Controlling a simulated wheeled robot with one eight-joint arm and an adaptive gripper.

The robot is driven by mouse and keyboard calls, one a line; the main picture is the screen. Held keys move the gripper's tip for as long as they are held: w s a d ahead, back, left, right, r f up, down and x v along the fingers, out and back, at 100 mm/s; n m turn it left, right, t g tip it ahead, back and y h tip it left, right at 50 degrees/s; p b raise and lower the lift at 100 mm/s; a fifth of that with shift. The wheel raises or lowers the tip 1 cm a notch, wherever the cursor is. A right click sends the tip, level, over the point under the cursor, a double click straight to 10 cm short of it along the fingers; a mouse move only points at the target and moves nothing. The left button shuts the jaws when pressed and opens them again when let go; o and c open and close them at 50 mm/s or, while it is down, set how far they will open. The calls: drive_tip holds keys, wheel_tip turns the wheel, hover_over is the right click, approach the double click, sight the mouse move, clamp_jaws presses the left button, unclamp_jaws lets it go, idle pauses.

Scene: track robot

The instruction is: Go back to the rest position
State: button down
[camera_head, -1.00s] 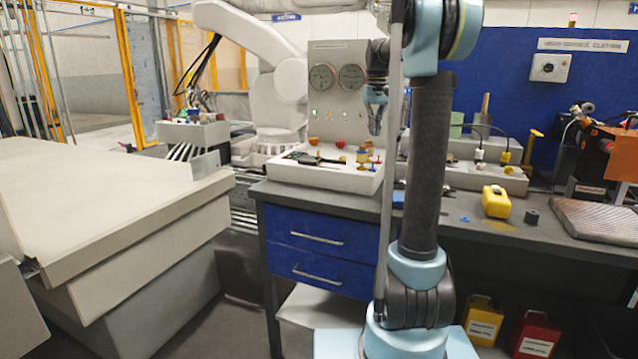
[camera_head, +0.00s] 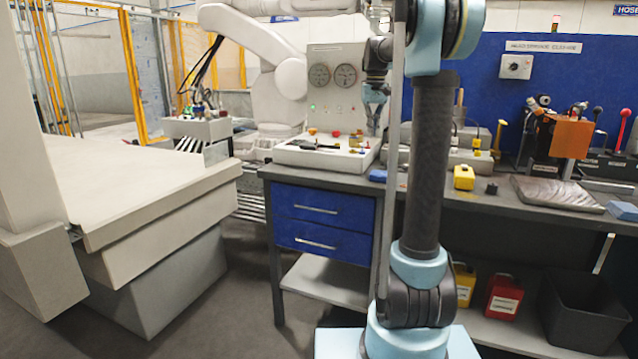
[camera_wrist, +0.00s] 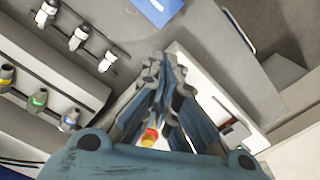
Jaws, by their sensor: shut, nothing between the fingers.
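My gripper (camera_head: 375,122) hangs in front of the grey gauge panel in the head view, pointing down, with its lower end close to the right side of the white control tray (camera_head: 325,159). In the wrist view my gripper's fingers (camera_wrist: 165,62) come together at the tips, with nothing between them. A yellow and red part (camera_wrist: 149,137) shows below, between the finger links. The tray's white edge shows behind the fingers. My arm stands upright in the head view and hides part of the bench.
The workbench (camera_head: 420,190) with blue drawers runs to the right. A large beige table (camera_head: 130,190) stands at left. Open floor lies between them. A black bin (camera_head: 585,312) is at lower right.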

drive_tip(key=s+f, duration=0.3)
drive_tip(key=s, duration=1.1)
drive_tip(key=s+f+m+t, duration=0.1)
drive_tip(key=s+f+t, duration=0.1)
drive_tip(key=s+f, duration=2.2)
drive_tip(key=s, duration=0.3)
drive_tip(key=shift+s+f, duration=0.35)
drive_tip(key=shift+s, duration=0.05)
drive_tip(key=shift+a, duration=0.1)
